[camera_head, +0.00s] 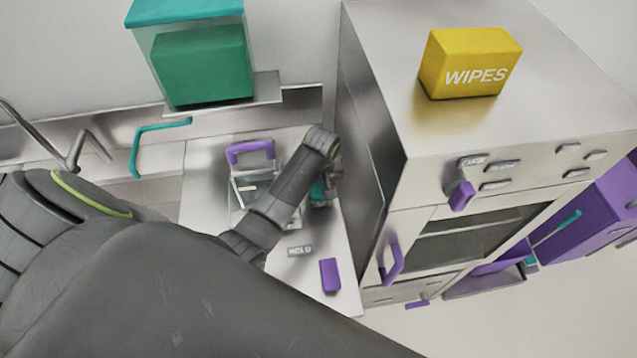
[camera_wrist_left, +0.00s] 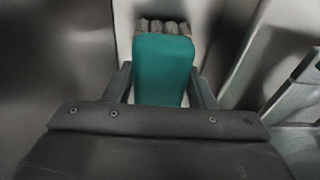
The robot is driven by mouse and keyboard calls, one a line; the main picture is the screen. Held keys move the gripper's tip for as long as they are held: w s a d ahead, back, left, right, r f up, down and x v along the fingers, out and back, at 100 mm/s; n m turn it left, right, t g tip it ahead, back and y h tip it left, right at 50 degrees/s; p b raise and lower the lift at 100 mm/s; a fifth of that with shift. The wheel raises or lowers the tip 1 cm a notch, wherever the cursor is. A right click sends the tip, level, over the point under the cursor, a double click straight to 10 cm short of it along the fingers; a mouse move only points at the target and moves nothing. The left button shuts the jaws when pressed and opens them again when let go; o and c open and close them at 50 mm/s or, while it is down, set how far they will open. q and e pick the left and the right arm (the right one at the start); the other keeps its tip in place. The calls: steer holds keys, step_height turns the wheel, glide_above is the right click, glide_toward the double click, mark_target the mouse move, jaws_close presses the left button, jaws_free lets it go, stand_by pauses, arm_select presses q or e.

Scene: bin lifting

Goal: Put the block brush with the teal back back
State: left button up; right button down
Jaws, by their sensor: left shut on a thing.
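The block brush with the teal back (camera_wrist_left: 162,68) is between the two fingers of my left gripper (camera_wrist_left: 160,85) in the left wrist view, its pale bristles pointing away from the gripper. My left gripper is shut on it. In the head view, a small teal part of the brush (camera_head: 318,192) shows below my left wrist, beside the oven's left side. My arm hides most of the gripper there. I cannot tell whether the brush touches the counter (camera_head: 330,240). My right gripper is not in view.
A purple-handled clear container (camera_head: 250,152) stands left of my forearm. A purple block (camera_head: 330,275) lies at the counter's front. The steel oven (camera_head: 372,130) closes off the right, with a yellow wipes box (camera_head: 468,62) on top. A teal-lidded bin (camera_head: 190,12) stands at the back.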

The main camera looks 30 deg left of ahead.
arm_select(q)
steer(key=shift+f, duration=0.45)
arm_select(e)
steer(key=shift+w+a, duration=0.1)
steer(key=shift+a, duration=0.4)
arm_select(q)
steer(key=o, duration=0.8)
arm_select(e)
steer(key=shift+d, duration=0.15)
